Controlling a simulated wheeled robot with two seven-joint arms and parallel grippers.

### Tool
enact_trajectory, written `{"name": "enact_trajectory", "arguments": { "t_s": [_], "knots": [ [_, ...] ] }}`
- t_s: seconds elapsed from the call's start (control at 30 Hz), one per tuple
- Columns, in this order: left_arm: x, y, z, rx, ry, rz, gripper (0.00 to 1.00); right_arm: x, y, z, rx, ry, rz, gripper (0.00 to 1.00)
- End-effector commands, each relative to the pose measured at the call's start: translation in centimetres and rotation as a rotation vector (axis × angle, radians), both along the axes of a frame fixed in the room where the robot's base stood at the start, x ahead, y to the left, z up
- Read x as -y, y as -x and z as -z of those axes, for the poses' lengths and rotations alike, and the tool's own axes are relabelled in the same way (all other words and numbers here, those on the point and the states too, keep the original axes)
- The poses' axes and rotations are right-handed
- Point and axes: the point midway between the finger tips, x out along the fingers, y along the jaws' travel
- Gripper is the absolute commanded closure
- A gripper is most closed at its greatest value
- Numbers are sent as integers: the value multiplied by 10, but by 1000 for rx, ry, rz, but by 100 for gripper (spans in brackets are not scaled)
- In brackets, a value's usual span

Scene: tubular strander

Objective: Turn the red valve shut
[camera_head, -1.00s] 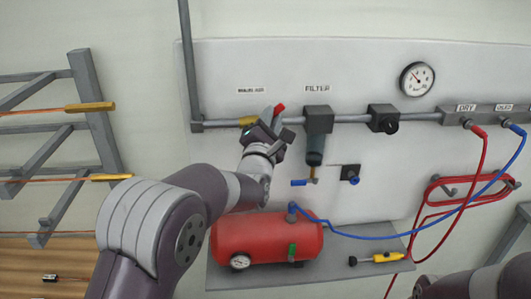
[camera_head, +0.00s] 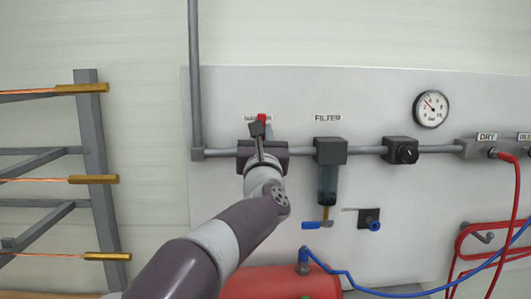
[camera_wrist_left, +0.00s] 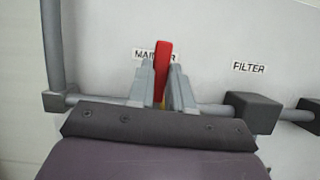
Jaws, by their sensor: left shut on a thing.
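The red valve's handle (camera_wrist_left: 162,68) stands nearly upright, its lower part between the two fingers of my left gripper (camera_wrist_left: 162,90) in the left wrist view. A little yellow shows below it between the fingers. The gripper is shut on the handle. In the head view only the red tip of the handle (camera_head: 261,117) shows above my left gripper (camera_head: 258,132); the gripper and wrist hide the valve body on the grey pipe. My right gripper is not in view.
The grey pipe (camera_head: 364,149) runs along the wall panel to the filter (camera_head: 329,152), a regulator (camera_head: 401,150) and hose outlets at right. A round gauge (camera_head: 431,109) hangs above. A red tank (camera_head: 281,283) sits below; a rack (camera_head: 88,130) stands at left.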

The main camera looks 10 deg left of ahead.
Motion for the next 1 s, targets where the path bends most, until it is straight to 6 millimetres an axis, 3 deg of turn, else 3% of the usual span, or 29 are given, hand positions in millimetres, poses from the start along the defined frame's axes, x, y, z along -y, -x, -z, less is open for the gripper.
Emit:
{"name": "enact_trajectory", "arguments": {
  "t_s": [0.2,0.73,0.77,0.8,1.0],
  "knots": [
    [-3,0,4,12,58,1,100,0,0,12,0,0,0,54],
    [-4,0,1,18,75,1,100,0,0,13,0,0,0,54],
    [-4,0,1,18,75,1,70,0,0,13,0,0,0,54],
    [-4,0,1,18,75,1,57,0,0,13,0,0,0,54],
    [-4,1,0,19,74,0,54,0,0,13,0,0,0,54]
  ]
}}
